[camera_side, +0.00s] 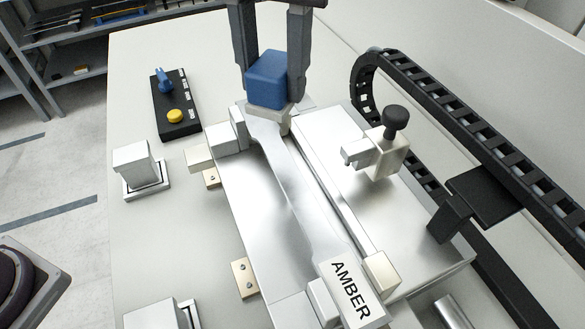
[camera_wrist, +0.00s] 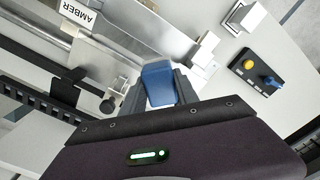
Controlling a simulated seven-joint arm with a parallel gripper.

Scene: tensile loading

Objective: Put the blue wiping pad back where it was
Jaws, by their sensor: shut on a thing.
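The blue wiping pad (camera_side: 268,78) is a blue block with a pale layer under it. My gripper (camera_side: 270,85) is shut on it, with one dark finger on each side. The pad is over the far end of the silver dog-bone specimen (camera_side: 290,185); I cannot tell whether it touches the metal. The specimen lies lengthwise on the fixture, with an AMBER label (camera_side: 350,292) at its near end. In the wrist view the blue pad (camera_wrist: 158,84) shows between the fingers, and the label (camera_wrist: 78,13) is at the upper left.
A black control box (camera_side: 175,105) with a blue knob and a yellow button stands at the left. White blocks (camera_side: 140,168) stand on the table's left side. A clamp with a black knob (camera_side: 395,117) and a black cable chain (camera_side: 450,100) are at the right.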

